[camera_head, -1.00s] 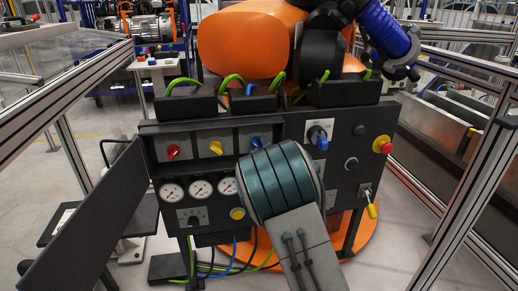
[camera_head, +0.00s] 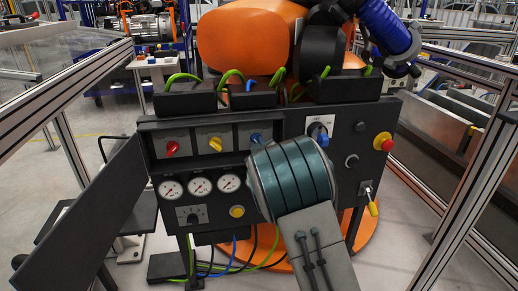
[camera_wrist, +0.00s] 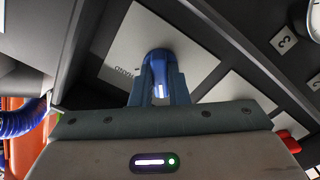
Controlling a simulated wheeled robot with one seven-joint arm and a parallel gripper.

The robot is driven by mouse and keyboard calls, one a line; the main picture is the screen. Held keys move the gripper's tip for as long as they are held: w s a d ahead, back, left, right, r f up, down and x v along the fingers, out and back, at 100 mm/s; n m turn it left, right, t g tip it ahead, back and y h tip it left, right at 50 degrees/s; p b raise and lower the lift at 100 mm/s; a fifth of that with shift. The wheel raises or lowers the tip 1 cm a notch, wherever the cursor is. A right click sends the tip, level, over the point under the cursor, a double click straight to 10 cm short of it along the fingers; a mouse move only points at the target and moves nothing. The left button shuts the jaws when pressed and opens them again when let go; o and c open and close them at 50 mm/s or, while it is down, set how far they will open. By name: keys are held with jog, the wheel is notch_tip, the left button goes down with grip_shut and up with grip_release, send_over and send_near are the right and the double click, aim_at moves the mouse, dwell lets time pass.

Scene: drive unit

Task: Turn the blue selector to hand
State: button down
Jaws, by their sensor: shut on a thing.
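The blue selector (camera_head: 321,136) sits on a white plate on the dark control panel in the head view, its lower part close to my wrist. In the head view my wrist hides the fingers. Which mark the selector points at I cannot tell.
Red (camera_head: 172,148), yellow (camera_head: 215,144) and blue (camera_head: 256,138) valve handles are left of the selector. Gauges (camera_head: 200,186) are below them. A red emergency button (camera_head: 384,142) and a yellow-tipped lever (camera_head: 372,208) are on the right. Metal rails flank both sides.

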jog(key=m+b, duration=0.4)
jog(key=b, duration=0.1)
jog(key=shift+f, duration=0.3)
jog(key=m+b, duration=0.8)
jog(key=m, duration=0.1)
jog(key=shift+r, duration=0.1)
jog(key=shift+r+m+b, duration=0.15)
jog(key=shift+m+b, duration=1.2)
jog(key=shift+m, duration=0.35)
jog(key=shift+a, duration=0.1)
jog(key=c, duration=1.4)
grip_release()
